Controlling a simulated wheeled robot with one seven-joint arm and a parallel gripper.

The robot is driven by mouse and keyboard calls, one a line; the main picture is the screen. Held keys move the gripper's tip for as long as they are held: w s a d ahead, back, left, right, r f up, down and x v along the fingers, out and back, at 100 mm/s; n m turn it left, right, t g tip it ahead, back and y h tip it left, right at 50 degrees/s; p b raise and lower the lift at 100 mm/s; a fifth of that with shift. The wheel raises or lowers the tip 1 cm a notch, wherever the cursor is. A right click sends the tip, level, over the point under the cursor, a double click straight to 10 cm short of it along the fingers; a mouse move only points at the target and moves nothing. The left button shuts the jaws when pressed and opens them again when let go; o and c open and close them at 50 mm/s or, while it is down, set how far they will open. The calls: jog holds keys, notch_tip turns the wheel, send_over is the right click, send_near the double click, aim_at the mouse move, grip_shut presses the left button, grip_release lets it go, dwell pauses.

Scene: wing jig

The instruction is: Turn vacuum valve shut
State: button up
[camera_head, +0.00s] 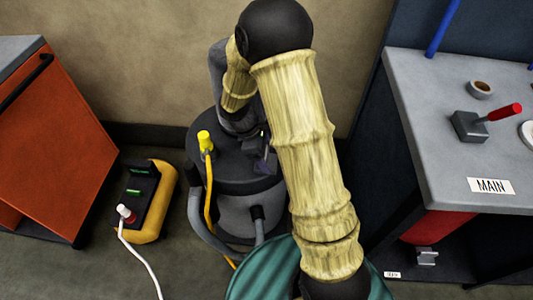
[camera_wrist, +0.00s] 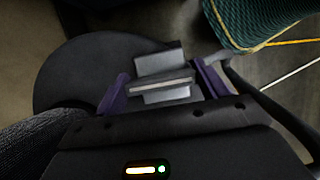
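A small grey block with a red lever handle (camera_head: 503,111) sits on the grey table top at the right, near a label reading MAIN (camera_head: 491,186). It looks like a valve, but I cannot tell whether it is the vacuum valve. My gripper (camera_head: 265,160) is far to its left, low over the dark round lid of a vacuum-like canister (camera_head: 233,213). In the wrist view my gripper (camera_wrist: 163,88) has its purple fingers apart, with a grey block-like part (camera_wrist: 160,60) between them. I cannot tell whether the fingers touch that part.
A yellow plug (camera_head: 205,141) with a yellow cable stands on the canister. A yellow and black box (camera_head: 153,205) with a white cable lies on the floor. An orange cabinet (camera_head: 60,145) is at the left. The grey table (camera_head: 430,95) fills the right; a small cup (camera_head: 481,89) stands on it.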

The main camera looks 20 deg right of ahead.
jog(key=shift+r+m+p, duration=0.1)
jog(key=shift+m+p, duration=0.2)
jog(key=shift+p, duration=0.15)
jog(key=m+g+p, duration=0.1)
jog(key=m+p, duration=0.1)
jog(key=shift+r+y+p, duration=0.1)
jog(key=shift+y+p, duration=0.2)
jog(key=shift+p, duration=0.1)
jog(key=m+p, duration=0.2)
jog(key=m, duration=0.1)
jog(key=m+g+y+p, duration=0.1)
jog(key=m+p, duration=0.1)
jog(key=shift+m+y+p, duration=0.3)
jog(key=shift+m, duration=0.1)
jog(key=m+y+p, duration=0.1)
jog(key=m, duration=0.1)
jog(key=m+p, duration=0.1)
jog(key=m, duration=0.1)
jog(key=shift+g+y+p, duration=0.3)
jog(key=shift+g+y, duration=0.1)
jog(key=m+y+p, duration=0.1)
jog(key=m, duration=0.1)
jog(key=m+y+p, duration=0.1)
jog(key=m, duration=0.2)
jog(key=shift+f, duration=0.2)
jog(key=shift+m+t, duration=0.3)
jog(key=shift+m, duration=0.1)
jog(key=o, duration=1)
